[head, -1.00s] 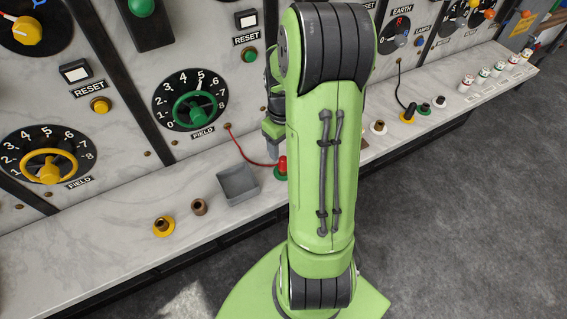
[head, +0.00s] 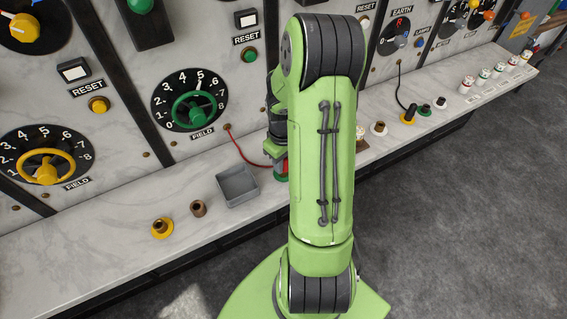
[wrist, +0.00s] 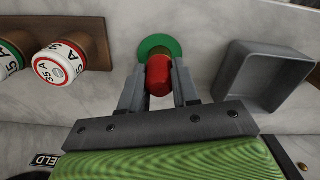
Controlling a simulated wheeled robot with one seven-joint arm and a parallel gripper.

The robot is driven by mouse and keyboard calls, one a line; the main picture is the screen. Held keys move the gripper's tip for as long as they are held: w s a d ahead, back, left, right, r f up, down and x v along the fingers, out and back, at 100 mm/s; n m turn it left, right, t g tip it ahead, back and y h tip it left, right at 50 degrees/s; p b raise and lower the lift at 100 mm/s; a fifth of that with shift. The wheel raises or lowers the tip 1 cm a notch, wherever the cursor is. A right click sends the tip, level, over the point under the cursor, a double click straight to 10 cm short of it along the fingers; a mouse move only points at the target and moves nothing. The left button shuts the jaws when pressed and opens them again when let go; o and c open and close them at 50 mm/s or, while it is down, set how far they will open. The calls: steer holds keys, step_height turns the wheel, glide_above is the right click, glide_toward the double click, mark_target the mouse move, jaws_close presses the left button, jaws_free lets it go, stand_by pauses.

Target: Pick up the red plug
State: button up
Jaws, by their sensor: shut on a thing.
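The red plug (wrist: 159,76) stands between the two fingers of my gripper (wrist: 160,88) in the wrist view, and the fingers are shut on it. The plug sits at a socket with a green ring (wrist: 158,45) on the marble ledge. In the head view, my gripper (head: 278,163) is low at the ledge, partly behind my arm. The plug is mostly hidden there, and a red cord (head: 245,155) runs from the panel down to it.
A grey open tray (head: 238,187) stands beside the plug. Brown sockets (head: 198,208) and a yellow-ringed one (head: 162,228) lie left of it. Fuses with red rings (wrist: 56,64) stand close on the other side. A black plug (head: 410,112) on a yellow socket is farther right.

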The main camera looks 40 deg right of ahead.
jaws_close()
step_height(320, 180, up, 10)
steer(key=shift+r+p, duration=0.1)
steer(key=shift+p, duration=0.8)
steer(key=shift+a, duration=0.1)
